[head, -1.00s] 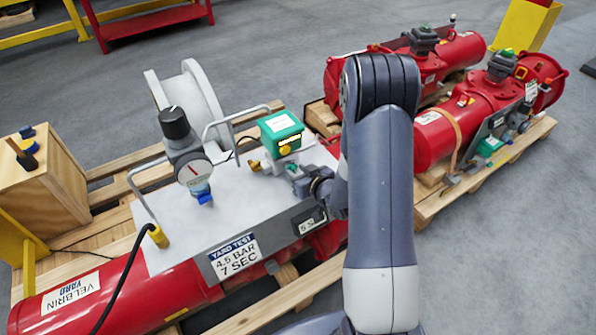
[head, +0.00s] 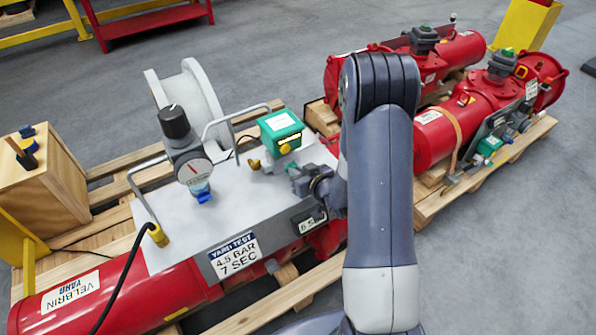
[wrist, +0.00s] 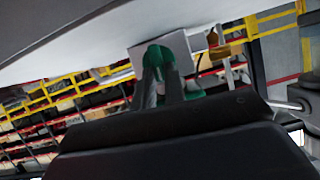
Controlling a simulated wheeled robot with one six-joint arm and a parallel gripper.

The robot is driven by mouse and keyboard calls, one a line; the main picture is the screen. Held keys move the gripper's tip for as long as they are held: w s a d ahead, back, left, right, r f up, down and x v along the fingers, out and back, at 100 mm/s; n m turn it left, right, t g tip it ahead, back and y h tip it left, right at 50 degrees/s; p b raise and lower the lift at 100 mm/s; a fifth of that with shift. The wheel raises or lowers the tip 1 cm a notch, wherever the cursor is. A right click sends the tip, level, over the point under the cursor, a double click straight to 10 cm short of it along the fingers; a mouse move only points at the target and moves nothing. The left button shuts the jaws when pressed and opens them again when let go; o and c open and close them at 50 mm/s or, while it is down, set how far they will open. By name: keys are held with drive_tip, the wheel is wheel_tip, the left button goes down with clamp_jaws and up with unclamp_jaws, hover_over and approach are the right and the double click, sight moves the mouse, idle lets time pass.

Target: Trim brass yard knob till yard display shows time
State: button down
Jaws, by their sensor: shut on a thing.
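The yard sign (head: 235,256) on the front edge of the grey panel (head: 215,228) reads YARD TEST, 4.5 BAR, 7 SEC. To its right, the small yard display (head: 312,222) appears to read 6 and an S; the rest is too small. My gripper (head: 297,172) is low at the panel's right end, shut on a small knob-like part that its fingers mostly hide. In the wrist view the fingers (wrist: 161,75) are close together, with green at their tips. A brass fitting (head: 253,165) stands on the panel left of my gripper; a brass-coloured piece (wrist: 220,50) shows in the wrist view.
A green box (head: 281,124) stands just behind my gripper. A dial gauge (head: 194,172) with a black knob (head: 173,122) and metal handles (head: 146,196) rise from the panel. Red actuators (head: 470,120) lie on a pallet at right. Grey floor is open beyond.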

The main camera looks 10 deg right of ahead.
drive_tip(key=shift+a+f+b, duration=0.1)
drive_tip(key=shift+f+b, duration=0.05)
drive_tip(key=shift+b, duration=0.55)
drive_tip(key=shift+n, duration=0.3)
drive_tip(key=c, duration=1.5)
unclamp_jaws()
drive_tip(key=shift+o, duration=0.2)
drive_tip(key=shift+r, duration=0.2)
drive_tip(key=v, duration=1)
drive_tip(key=shift+s, duration=0.45)
drive_tip(key=shift+r, duration=0.1)
